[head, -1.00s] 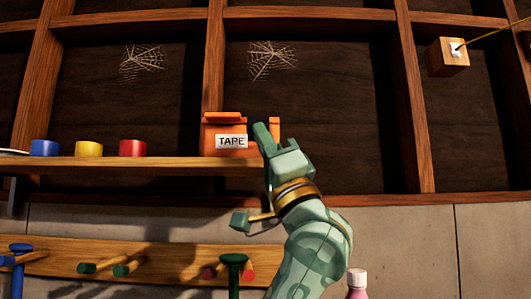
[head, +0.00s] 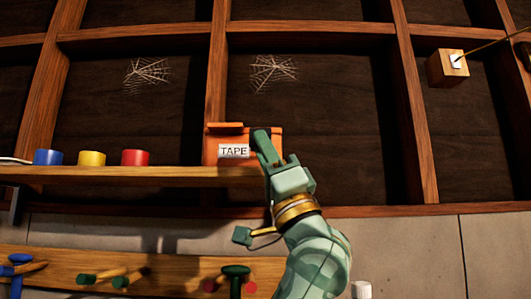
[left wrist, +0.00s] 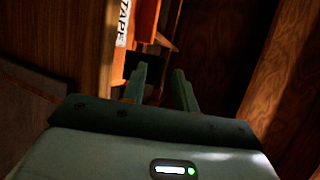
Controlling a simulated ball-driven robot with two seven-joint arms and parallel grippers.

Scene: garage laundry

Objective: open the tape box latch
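The orange tape box (head: 210,149) with a white TAPE label stands at the right end of the wooden shelf. My left gripper (head: 266,146) is raised in front of the box's right part and covers some of it. In the left wrist view, the two fingers of this gripper (left wrist: 160,82) stand apart with nothing clearly held between them. The box (left wrist: 145,20) shows there beyond the fingers, with its label at its left. I cannot make out the latch clearly, nor whether a finger touches the box. My right gripper is out of view.
Blue (head: 47,157), yellow (head: 92,158) and red (head: 135,158) rolls stand on the shelf (head: 150,174), left of the box. Below is a peg rail (head: 60,262) with hanging tools. A wooden block (head: 446,69) is at the upper right. Space right of my gripper is clear.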

